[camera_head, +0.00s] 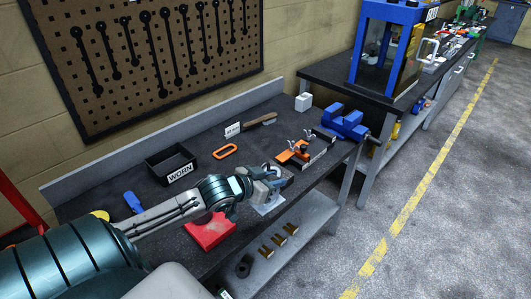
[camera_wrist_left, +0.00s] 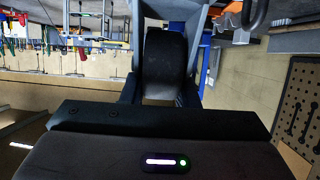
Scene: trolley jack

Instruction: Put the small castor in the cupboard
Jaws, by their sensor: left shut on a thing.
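My left gripper (camera_head: 275,184) is over the front edge of the near workbench, shut on the small castor. In the left wrist view the castor's dark wheel (camera_wrist_left: 166,62) shows between the fingers. In the head view the gripper hides most of the castor, and a pale grey plate (camera_head: 268,205) shows just below the fingers. I cannot make out for sure whether that plate belongs to the castor or touches the bench. No open cupboard can be made out; grey fronts (camera_head: 455,78) show under the far bench. My right gripper is not in view.
Brass brackets (camera_head: 279,240) lie on the shelf below. The floor aisle at right is clear.

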